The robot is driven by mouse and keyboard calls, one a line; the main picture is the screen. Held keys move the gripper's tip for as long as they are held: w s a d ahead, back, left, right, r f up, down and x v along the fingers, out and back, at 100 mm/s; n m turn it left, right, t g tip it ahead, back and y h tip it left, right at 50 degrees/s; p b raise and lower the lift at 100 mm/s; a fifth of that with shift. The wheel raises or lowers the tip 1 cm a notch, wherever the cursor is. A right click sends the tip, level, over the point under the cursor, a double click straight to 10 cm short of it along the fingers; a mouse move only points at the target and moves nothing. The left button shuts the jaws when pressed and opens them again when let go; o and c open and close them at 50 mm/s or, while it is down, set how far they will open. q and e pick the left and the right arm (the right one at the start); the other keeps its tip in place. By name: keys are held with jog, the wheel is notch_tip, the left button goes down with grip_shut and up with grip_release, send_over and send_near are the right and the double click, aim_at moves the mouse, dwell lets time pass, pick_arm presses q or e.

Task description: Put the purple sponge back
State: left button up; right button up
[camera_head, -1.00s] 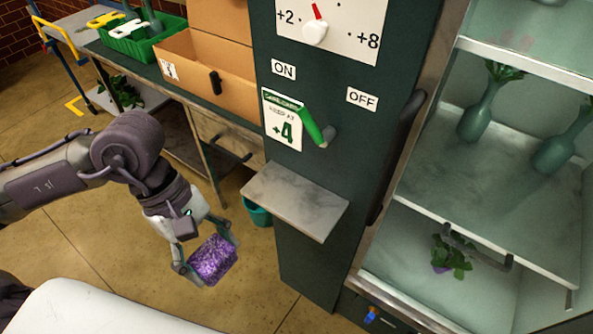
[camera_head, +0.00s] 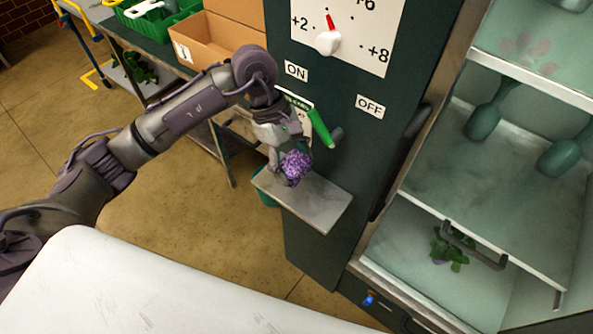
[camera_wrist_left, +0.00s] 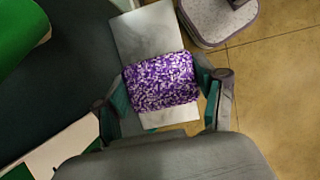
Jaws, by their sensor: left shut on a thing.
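The purple sponge (camera_head: 295,165) is speckled purple and white. My left gripper (camera_head: 284,172) is shut on it, over the small grey shelf (camera_head: 318,203) that juts from the dark green panel. In the left wrist view the sponge (camera_wrist_left: 162,82) sits between the two fingers of my left gripper (camera_wrist_left: 165,92), with the shelf (camera_wrist_left: 148,34) behind it. I cannot tell whether the sponge touches the shelf. My right gripper is not in view.
A green lever (camera_head: 320,126) and a dial (camera_head: 328,42) are on the panel above the shelf. A glass-fronted cabinet with vases (camera_head: 490,115) is at the right. Open floor lies at the left.

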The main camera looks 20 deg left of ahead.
aim_at(295, 170)
pick_arm(q)
jog(key=shift+w+d+f+p, duration=0.1)
jog(key=shift+w+f+p, duration=0.1)
jog(key=shift+f, duration=0.3)
jog(key=shift+w+d+f+p, duration=0.1)
jog(key=shift+w+f+p, duration=0.1)
jog(key=shift+f, duration=0.3)
jog(key=shift+s+a+f, duration=0.1)
jog(key=shift+f, duration=0.5)
notch_tip(295, 170, down, 2)
jog(key=shift+s+f+p, duration=0.1)
jog(key=shift+f+p, duration=0.15)
jog(key=shift+p, duration=0.55)
jog(key=shift+f+p, duration=0.25)
jog(key=shift+p, duration=0.15)
jog(key=shift+w+f, duration=0.3)
jog(key=shift+f, duration=0.1)
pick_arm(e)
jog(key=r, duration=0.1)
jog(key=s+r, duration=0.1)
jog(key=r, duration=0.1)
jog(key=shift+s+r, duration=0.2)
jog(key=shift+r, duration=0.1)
pick_arm(q)
jog(key=o, duration=0.7)
jog(key=shift+o, duration=0.2)
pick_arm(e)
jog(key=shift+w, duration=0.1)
